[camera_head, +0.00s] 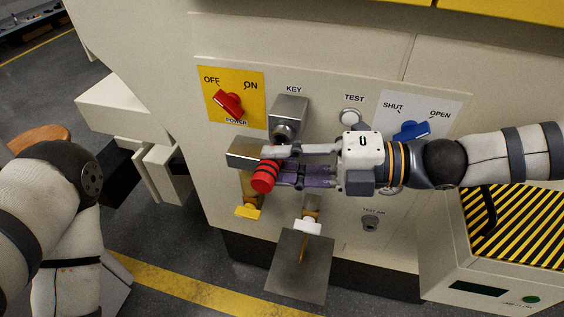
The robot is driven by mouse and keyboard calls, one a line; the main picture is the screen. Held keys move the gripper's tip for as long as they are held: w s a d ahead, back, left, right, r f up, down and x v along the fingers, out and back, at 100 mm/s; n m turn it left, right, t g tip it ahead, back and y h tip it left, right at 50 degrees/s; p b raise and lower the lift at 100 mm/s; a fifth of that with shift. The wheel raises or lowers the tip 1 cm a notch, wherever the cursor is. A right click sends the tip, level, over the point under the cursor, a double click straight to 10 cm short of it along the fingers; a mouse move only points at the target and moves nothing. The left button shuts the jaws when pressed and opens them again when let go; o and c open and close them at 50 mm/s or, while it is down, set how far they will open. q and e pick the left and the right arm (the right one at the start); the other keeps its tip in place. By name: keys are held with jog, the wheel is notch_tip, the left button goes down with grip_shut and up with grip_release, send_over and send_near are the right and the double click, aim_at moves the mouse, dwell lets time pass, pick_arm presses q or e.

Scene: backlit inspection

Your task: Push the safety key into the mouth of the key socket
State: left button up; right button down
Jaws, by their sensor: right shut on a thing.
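The key socket (289,112) is a grey metal block under the KEY label on the machine's front panel. Its dark round mouth is at its lower end, just above my right gripper's fingers. My right gripper (280,167) reaches in from the right and is shut on the safety key (263,177), a red cylinder with dark rings. The red end shows at the fingertips, below and left of the socket. The fingers hide part of the key, and I cannot tell whether it touches the socket. My left arm is at the left edge; its gripper is out of view.
A metal block (246,153) juts out left of the fingers, with a yellow-tipped part (247,211) below. A white-tipped part (307,227) sits above a grey plate (300,266). The red power switch (229,103), test button (350,117) and blue switch (410,130) are nearby.

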jog(key=shift+w+d, duration=0.2)
jog(key=shift+w, duration=0.45)
jog(key=shift+w+d, duration=0.2)
jog(key=shift+w, duration=0.45)
jog(key=c, duration=1.2)
grip_release()
jog(key=shift+d, duration=0.1)
jog(key=shift+c, duration=0.2)
jog(key=shift+w, duration=0.15)
jog(key=v, duration=0.7)
jog(key=shift+d, duration=0.25)
